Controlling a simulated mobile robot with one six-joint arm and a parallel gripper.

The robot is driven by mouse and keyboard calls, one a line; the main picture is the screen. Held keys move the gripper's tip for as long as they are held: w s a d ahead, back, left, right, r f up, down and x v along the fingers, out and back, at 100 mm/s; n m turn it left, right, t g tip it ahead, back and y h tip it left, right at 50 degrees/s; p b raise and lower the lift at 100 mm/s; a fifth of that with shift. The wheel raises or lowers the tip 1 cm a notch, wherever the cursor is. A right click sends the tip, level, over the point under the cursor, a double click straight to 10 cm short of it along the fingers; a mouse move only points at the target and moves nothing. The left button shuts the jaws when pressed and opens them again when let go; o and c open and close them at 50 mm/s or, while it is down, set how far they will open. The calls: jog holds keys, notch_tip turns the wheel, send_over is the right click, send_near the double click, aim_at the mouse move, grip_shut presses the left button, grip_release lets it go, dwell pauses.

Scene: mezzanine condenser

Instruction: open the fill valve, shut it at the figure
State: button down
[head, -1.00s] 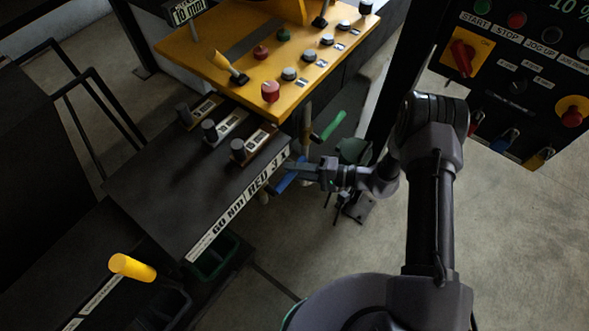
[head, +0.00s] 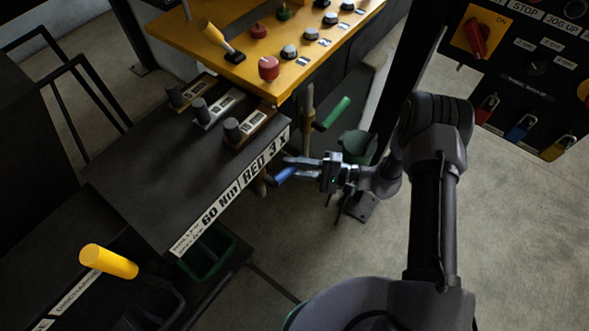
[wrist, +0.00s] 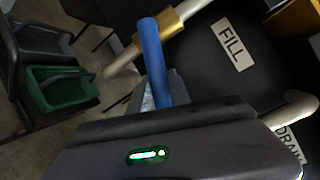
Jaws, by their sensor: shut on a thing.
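The fill valve's blue lever (wrist: 152,62) rises from my gripper in the wrist view, next to a brass fitting (wrist: 180,20) on a pale pipe. A FILL label (wrist: 232,45) is on the dark panel beside it. In the head view the blue lever (head: 285,175) sticks out below the black table's right corner. My gripper (head: 298,163) is shut on this lever; the grip itself is partly hidden. The lever's angle to its pipe is hard to tell. A green lever (head: 336,113) stands above and to the right. No readable fill figure shows.
The black table (head: 150,185) and yellow control panel (head: 200,45) lie left of my gripper. A DRAIN label (wrist: 288,143) shows at the right in the wrist view. A dark switch panel (head: 530,70) hangs at upper right. Open floor (head: 530,230) lies to the right.

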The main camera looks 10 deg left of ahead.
jog(key=f+m+b, duration=0.2)
jog(key=shift+s+a+y+b, duration=0.15)
jog(key=shift+s+y+b, duration=0.2)
jog(key=shift+y+b, duration=0.05)
jog(key=shift+s+a+f+m+y+b, duration=0.1)
jog(key=shift+s+f+m+y+b, duration=0.3)
jog(key=shift+m+b, duration=0.55)
jog(key=c, duration=1.2)
grip_release()
jog(key=d+f, duration=0.2)
jog(key=d, duration=1.5)
jog(key=shift+w+d+p, duration=0.15)
jog(key=shift+w+p, duration=0.15)
